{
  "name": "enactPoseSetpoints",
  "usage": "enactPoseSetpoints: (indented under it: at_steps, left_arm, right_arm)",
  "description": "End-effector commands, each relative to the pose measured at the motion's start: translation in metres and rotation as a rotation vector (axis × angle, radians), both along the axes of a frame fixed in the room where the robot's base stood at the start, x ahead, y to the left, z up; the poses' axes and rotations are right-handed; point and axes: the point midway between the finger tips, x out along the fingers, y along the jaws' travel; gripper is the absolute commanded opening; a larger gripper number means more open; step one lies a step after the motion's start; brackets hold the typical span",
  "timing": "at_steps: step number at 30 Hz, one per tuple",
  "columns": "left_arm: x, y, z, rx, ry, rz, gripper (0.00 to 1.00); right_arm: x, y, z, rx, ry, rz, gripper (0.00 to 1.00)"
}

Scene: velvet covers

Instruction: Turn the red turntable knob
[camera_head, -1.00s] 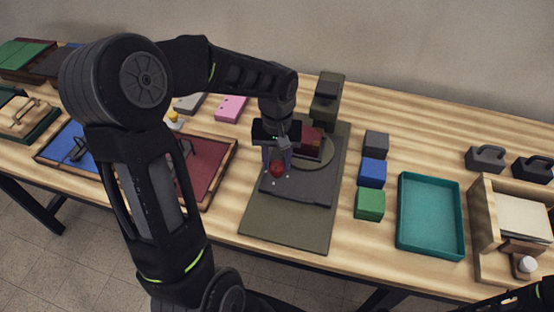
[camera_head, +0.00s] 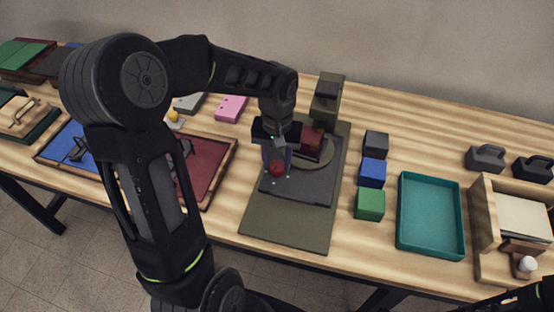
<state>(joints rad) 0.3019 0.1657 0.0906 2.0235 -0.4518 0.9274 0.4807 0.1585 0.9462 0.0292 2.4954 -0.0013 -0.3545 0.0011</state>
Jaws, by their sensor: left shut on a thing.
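The red knob (camera_head: 277,168) is a small round red piece at the front of the turntable device, on its dark grey plate (camera_head: 300,188). My left gripper (camera_head: 275,160) reaches down from above and is shut on the red knob, with its fingers partly hiding it. The device stands on an olive base mat (camera_head: 285,226). My right gripper is not in view; only a bit of my right arm shows at the lower right edge.
Black (camera_head: 376,145), blue (camera_head: 372,173) and green (camera_head: 370,204) blocks stand right of the mat. A teal tray (camera_head: 402,215) and a wooden drawer box (camera_head: 482,220) are farther right. A blue and red framed board (camera_head: 225,165) lies left. An olive post (camera_head: 327,98) rises behind the disc.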

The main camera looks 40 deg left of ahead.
Motion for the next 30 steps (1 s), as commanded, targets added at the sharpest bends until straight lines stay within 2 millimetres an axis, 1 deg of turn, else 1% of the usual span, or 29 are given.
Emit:
enactPoseSetpoints:
  at_steps: [8,30]
  left_arm:
    - [0.0007,-0.0008,0.0007,0.0,-0.001,-0.201,0.0]
    - [0.0005,-0.0031,0.0013,0.0,-0.002,-0.901,0.0]
  right_arm:
    - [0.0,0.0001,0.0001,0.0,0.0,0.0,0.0]
    - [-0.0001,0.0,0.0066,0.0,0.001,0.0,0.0]
